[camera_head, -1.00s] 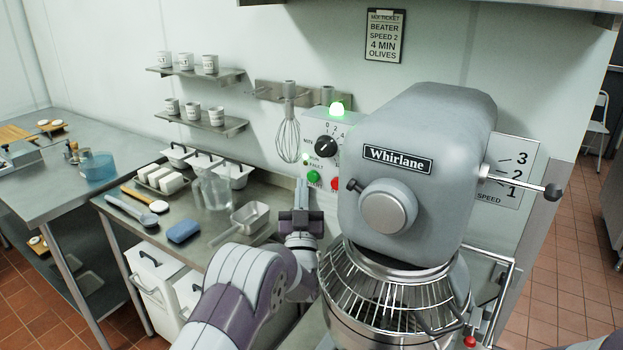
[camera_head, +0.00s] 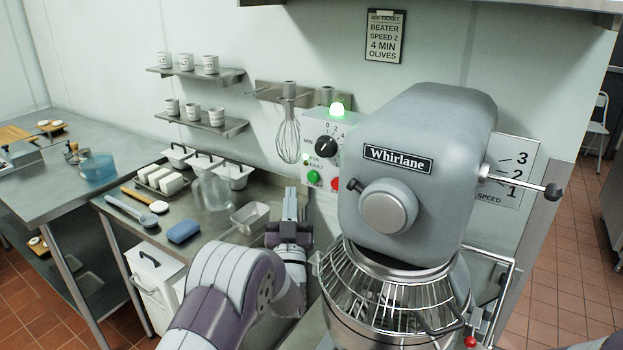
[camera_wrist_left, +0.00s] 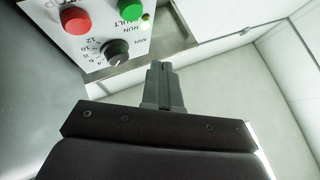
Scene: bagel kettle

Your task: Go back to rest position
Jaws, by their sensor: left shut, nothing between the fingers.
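My left gripper (camera_head: 293,203) points up in front of the wall, just left of the mixer and below the control box. In the left wrist view its fingers (camera_wrist_left: 162,80) are closed together with nothing between them. The grey Whirlane mixer (camera_head: 420,150) stands on the right with its wire bowl guard (camera_head: 385,290) over a steel bowl. The box also shows in the left wrist view (camera_wrist_left: 90,50), apart from the fingers. My right gripper does not show.
A steel bench (camera_head: 225,225) at left holds a clear jug (camera_head: 212,192), a blue sponge (camera_head: 183,232), a metal scoop (camera_head: 250,217) and white tubs. A whisk (camera_head: 288,135) hangs on the wall rack. The mixer's speed lever (camera_head: 520,185) sticks out right.

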